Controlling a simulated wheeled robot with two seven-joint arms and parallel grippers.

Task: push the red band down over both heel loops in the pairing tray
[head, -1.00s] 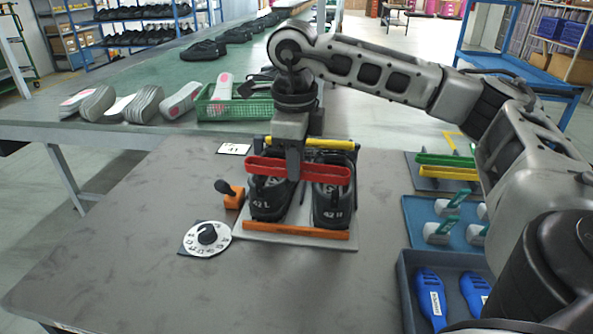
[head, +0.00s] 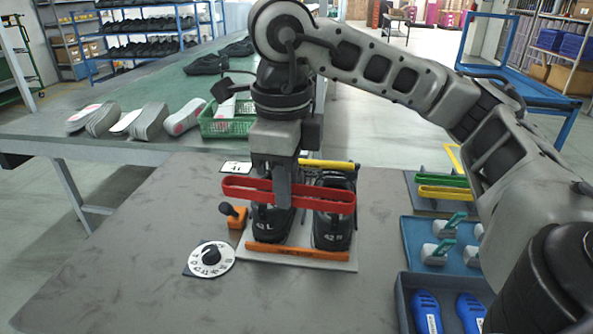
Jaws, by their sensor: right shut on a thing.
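My right gripper (head: 284,188) points down and is shut on the red band (head: 325,201), a long flat loop. The band spans the picture in front of the upper parts of both shoes, its left end reaching past the left shoe. It appears to be held above the shoes. The black left shoe (head: 270,226) and right shoe (head: 332,233) stand side by side, heels toward me, in the pairing tray (head: 338,266). An orange bar (head: 297,251) runs along the tray's near edge. The heel loops are hidden behind the band and gripper. My left gripper is not in view.
A white dial (head: 211,258) and an orange block with a black knob (head: 237,217) lie left of the tray. To the right are a blue tray (head: 412,243) and a dark bin with blue shoe-shaped pieces (head: 427,311). The table's left front is clear.

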